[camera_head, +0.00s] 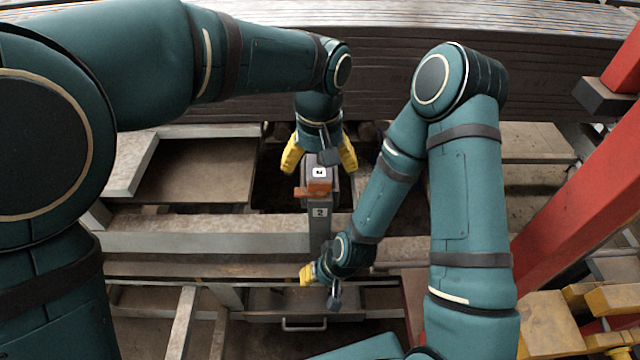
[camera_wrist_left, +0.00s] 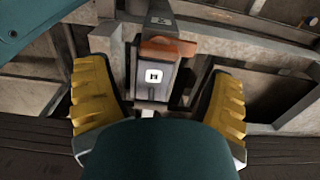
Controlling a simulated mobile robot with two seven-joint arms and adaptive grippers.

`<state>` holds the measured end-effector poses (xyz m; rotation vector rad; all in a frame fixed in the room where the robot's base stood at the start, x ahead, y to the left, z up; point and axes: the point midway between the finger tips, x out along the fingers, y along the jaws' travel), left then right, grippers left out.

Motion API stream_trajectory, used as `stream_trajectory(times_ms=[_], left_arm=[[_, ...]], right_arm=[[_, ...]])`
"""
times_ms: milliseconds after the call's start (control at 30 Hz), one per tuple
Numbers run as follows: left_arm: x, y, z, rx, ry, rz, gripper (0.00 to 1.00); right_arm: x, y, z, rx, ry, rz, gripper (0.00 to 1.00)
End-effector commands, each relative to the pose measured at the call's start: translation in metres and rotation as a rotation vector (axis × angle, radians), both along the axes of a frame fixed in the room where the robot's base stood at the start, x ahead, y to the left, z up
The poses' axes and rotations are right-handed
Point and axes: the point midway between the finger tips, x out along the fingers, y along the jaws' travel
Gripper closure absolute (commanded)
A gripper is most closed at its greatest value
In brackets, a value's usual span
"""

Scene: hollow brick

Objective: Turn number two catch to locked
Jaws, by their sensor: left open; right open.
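The number two catch is a grey post (camera_head: 319,229) with a "2" label on its front and an orange lever (camera_head: 314,190) across its upper part. A white-marked box face sits at its top. My left gripper (camera_head: 320,168) is open with yellow fingers, one on each side of the post's top and apart from it. In the left wrist view the open fingers (camera_wrist_left: 157,105) flank the grey box, and the orange lever (camera_wrist_left: 168,47) lies just beyond it. My right gripper (camera_head: 308,275) is below and in front of the post; its fingers are small and partly hidden by its wrist.
A grey metal beam (camera_head: 200,235) runs across in front of the post. A drawer-like panel with a handle (camera_head: 303,325) is below. A red beam (camera_head: 580,165) slants at the right, with yellow blocks (camera_head: 545,325) beneath. Stacked dark boards (camera_head: 540,70) lie behind.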

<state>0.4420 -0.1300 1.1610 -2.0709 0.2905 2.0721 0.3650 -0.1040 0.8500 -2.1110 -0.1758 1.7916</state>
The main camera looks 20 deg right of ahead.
Motion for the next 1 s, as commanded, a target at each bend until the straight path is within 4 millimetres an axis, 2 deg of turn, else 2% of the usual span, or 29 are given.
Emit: stream_trajectory(times_ms=[100, 300, 467, 733, 767, 800, 933, 1000], left_arm=[[0.0, 0.0, -0.023, 0.002, 0.002, -0.001, 0.17], [0.0, 0.0, -0.046, 0.0, 0.0, -0.001, 0.17], [0.0, 0.0, -0.054, 0.0, 0.0, -0.001, 0.17], [0.0, 0.0, -0.055, -0.001, 0.0, -0.001, 0.17], [0.0, 0.0, -0.055, -0.001, 0.0, -0.001, 0.25], [0.0, 0.0, -0.054, -0.001, -0.001, -0.001, 0.39], [0.0, 0.0, -0.054, -0.001, -0.001, -0.001, 0.84], [0.0, 0.0, -0.054, -0.001, -0.001, -0.001, 0.87]], right_arm=[[0.0, 0.0, -0.003, -0.001, 0.0, 0.0, 0.61], [0.0, 0.0, -0.006, -0.001, 0.0, 0.0, 0.61], [0.0, 0.0, -0.006, -0.002, 0.0, 0.0, 0.61], [0.0, 0.0, -0.006, -0.001, 0.0, 0.0, 0.61], [0.0, 0.0, -0.006, -0.001, 0.0, 0.0, 0.61], [0.0, 0.0, -0.006, -0.001, 0.0, 0.0, 0.61], [0.0, 0.0, -0.006, -0.001, 0.0, 0.0, 0.61], [0.0, 0.0, -0.006, -0.001, 0.0, 0.0, 0.61]])
